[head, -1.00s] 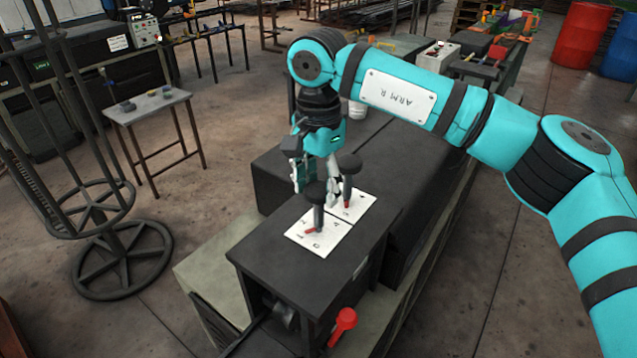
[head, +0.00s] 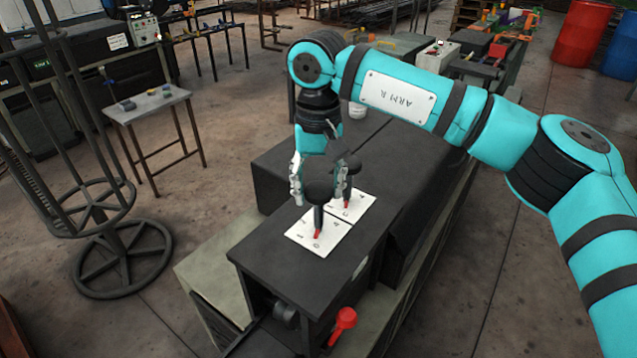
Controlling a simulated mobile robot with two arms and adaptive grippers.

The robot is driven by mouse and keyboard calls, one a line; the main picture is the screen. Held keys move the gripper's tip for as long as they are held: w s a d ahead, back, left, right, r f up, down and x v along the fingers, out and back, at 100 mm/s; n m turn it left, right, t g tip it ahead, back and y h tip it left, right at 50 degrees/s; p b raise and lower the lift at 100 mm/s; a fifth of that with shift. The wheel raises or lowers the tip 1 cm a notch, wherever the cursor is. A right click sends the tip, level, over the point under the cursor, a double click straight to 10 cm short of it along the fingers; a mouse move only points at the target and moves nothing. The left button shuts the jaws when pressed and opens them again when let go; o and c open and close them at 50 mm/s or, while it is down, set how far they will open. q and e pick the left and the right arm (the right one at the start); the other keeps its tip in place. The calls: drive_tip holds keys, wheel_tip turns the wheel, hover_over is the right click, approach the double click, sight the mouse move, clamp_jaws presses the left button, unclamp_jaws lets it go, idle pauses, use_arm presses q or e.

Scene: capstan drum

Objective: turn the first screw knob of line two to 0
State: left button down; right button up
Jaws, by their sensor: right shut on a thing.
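Two black screw knobs stand upright on white dial plates on top of a dark box. The front knob (head: 318,188) has a dark stem and a red pointer (head: 318,233) at its foot, which points towards the 0 mark on the front plate (head: 335,238). The rear knob (head: 351,164) stands just behind and to the right, with its own red pointer. My right gripper (head: 319,187) comes down from above, with one finger on each side of the front knob, shut on it. The finger contact is partly hidden by the knob. My left gripper is not in view.
The dark box (head: 265,252) has a red-headed lever (head: 344,320) low on its front. A long dark housing runs behind it. A small table (head: 145,107) and a round wheeled rack (head: 122,260) stand to the left, with open floor between.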

drive_tip(key=shift+r+n, duration=0.15)
drive_tip(key=shift+n, duration=0.55)
drive_tip(key=o, duration=1.2)
drive_tip(key=shift+c, duration=0.2)
drive_tip(key=shift+r, duration=0.1)
wheel_tip(320, 180, up, 12)
drive_tip(key=shift+f, duration=0.2)
